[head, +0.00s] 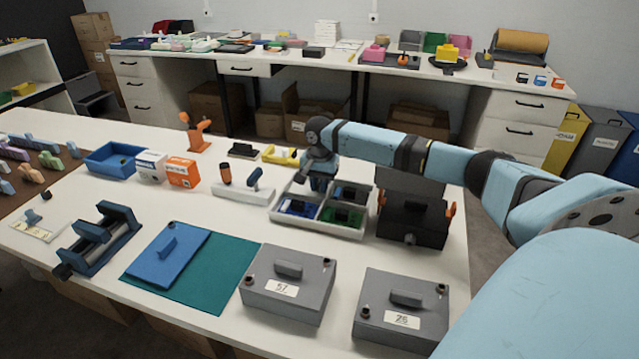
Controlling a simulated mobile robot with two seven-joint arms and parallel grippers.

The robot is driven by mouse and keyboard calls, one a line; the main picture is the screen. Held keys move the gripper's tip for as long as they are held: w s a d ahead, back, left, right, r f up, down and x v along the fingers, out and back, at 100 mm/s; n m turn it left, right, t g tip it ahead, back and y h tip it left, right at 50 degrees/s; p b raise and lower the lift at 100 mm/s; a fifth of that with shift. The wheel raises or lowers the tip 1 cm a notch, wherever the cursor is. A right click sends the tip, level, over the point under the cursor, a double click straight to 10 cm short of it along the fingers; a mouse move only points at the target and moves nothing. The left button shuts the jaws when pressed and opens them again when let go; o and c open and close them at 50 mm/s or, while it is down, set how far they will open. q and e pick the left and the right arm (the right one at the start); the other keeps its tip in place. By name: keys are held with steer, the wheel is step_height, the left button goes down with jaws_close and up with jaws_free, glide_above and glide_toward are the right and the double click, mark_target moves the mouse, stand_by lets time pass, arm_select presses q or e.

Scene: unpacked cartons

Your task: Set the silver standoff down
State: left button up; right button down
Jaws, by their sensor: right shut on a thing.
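My right gripper (320,186) points down over the back left part of a grey divided tray (318,226). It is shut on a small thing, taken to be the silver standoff. The standoff itself is too small and too hidden by the fingers to make out. The tray has several compartments holding blue and green boards and dark parts. I cannot tell whether the held thing touches the tray. My left gripper is not in view.
Right of the tray stands a black fixture (410,220) with orange knobs. Grey boxes marked 57 (288,285) and 26 (400,308) stand in front. A white holder (243,192) with screwdriver-like handles is left of the tray. A teal mat (222,268) bears a blue plate.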

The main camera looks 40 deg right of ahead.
mark_target(319, 184)
steer(key=c, duration=1.3)
jaws_free()
steer(key=shift+f, duration=0.1)
steer(key=shift+c, duration=0.2)
step_height(319, 184, up, 12)
steer(key=p, duration=0.2)
